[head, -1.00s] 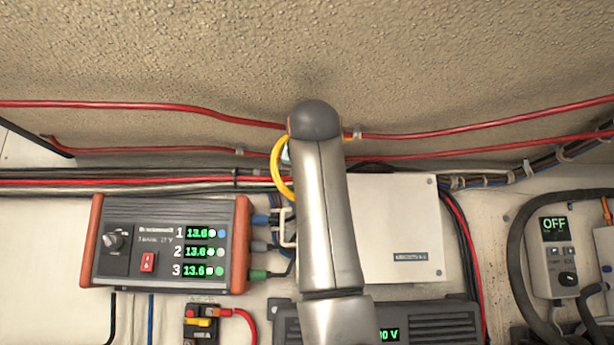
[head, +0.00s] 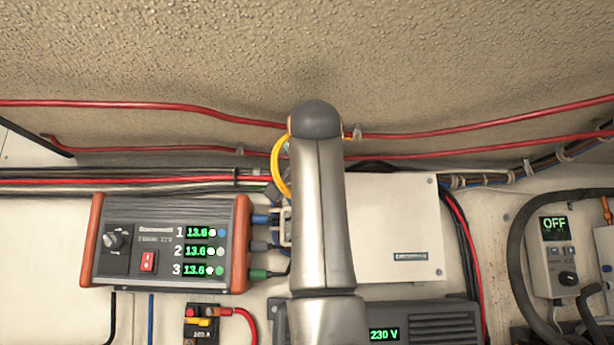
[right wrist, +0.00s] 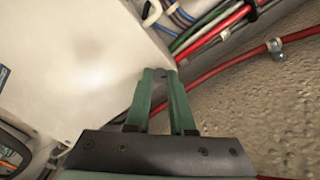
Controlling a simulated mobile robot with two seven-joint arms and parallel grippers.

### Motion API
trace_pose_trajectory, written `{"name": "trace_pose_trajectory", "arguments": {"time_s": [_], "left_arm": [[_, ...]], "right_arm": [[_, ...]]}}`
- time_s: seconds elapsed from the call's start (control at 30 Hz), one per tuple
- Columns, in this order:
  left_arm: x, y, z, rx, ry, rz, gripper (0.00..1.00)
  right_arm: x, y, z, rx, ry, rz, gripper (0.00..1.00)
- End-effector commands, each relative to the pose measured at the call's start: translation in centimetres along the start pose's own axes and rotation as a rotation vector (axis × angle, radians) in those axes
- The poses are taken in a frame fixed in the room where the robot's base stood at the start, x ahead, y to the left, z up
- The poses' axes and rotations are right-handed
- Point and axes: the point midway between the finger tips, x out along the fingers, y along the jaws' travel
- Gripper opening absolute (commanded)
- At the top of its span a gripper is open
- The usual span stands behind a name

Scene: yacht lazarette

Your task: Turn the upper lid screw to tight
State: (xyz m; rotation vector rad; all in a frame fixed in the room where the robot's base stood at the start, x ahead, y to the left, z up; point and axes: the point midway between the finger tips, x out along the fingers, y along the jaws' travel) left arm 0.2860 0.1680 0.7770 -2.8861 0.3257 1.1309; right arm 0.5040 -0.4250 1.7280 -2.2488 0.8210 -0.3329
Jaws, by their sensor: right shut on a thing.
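The white box lid (head: 400,235) is on the wall behind my right arm. Screws show at its upper right corner (head: 431,181) and lower right corner (head: 436,272); its left edge is hidden by the arm. In the right wrist view, the right gripper's (right wrist: 157,74) green fingers are close together at a corner of the white lid (right wrist: 80,70). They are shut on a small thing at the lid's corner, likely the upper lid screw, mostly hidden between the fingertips. The head view hides this gripper behind the arm. My left gripper is out of view.
A grey charger (head: 165,245) with green readouts is at left. A yellow cable (head: 277,165) loops beside the arm. Red cables (head: 430,134) cross above the lid. A dark unit reading 230 V (head: 430,330) is below. A grey OFF panel (head: 553,250) is at right.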

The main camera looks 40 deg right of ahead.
Motion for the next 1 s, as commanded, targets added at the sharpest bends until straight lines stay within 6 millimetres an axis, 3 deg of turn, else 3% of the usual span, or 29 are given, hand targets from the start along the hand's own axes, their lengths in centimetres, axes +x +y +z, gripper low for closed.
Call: {"name": "trace_pose_trajectory", "arguments": {"time_s": [1.0], "left_arm": [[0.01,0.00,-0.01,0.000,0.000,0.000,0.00]], "right_arm": [[-0.06,0.11,-0.05,0.910,0.003,-0.002,0.00]]}}
